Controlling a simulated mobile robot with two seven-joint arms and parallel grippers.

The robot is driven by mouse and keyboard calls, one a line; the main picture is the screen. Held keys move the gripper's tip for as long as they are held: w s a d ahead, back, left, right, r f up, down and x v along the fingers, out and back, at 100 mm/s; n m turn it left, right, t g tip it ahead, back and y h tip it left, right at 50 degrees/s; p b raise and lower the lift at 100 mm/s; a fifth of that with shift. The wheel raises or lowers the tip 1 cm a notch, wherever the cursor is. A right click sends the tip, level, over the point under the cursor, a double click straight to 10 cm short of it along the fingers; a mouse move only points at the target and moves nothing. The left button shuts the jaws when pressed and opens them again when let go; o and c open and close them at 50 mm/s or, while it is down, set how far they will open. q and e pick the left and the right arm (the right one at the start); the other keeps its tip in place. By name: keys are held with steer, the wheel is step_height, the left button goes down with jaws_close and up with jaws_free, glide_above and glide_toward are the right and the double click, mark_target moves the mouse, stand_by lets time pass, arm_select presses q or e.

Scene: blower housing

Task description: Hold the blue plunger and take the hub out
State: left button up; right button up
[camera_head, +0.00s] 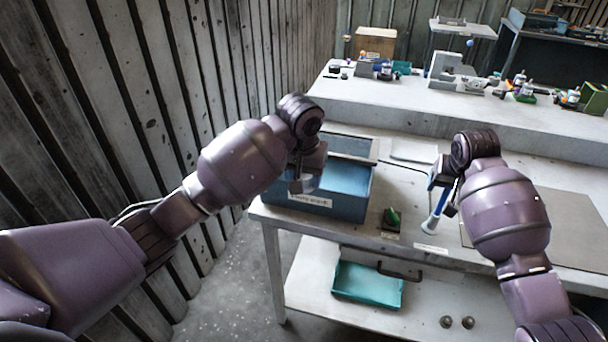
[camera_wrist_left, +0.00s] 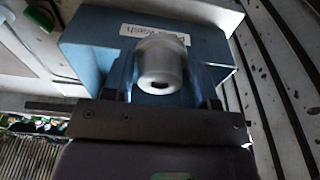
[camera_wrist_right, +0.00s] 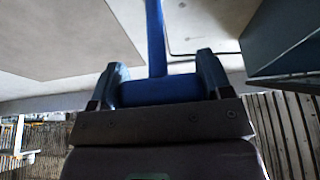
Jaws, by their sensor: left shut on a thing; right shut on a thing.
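My left gripper (camera_head: 303,186) is shut on the hub, a pale grey cylinder with a dark hole in its end (camera_wrist_left: 160,66). In the head view it overlaps the front left part of the blue box (camera_head: 325,203); I cannot tell whether it is above the opening or just in front. My right gripper (camera_head: 446,186) is shut on the blue plunger (camera_head: 435,212), which stands steeply tilted at the bench front with a pale lower end. In the right wrist view the jaws grip the plunger's wide blue crosspiece (camera_wrist_right: 160,90), and its thin shaft runs away from it.
A small green-and-black item (camera_head: 392,217) lies between box and plunger. A grey mat (camera_head: 545,225) covers the bench at right. A teal tray (camera_head: 367,286) and two small round knobs (camera_head: 457,322) sit on the lower shelf. A ribbed wall (camera_head: 190,80) runs close at left.

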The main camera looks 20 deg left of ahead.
steer(key=shift+r, duration=0.15)
steer(key=o, duration=1)
steer(key=shift+c, duration=0.2)
steer(key=shift+r, duration=0.1)
steer(key=v, duration=1.2)
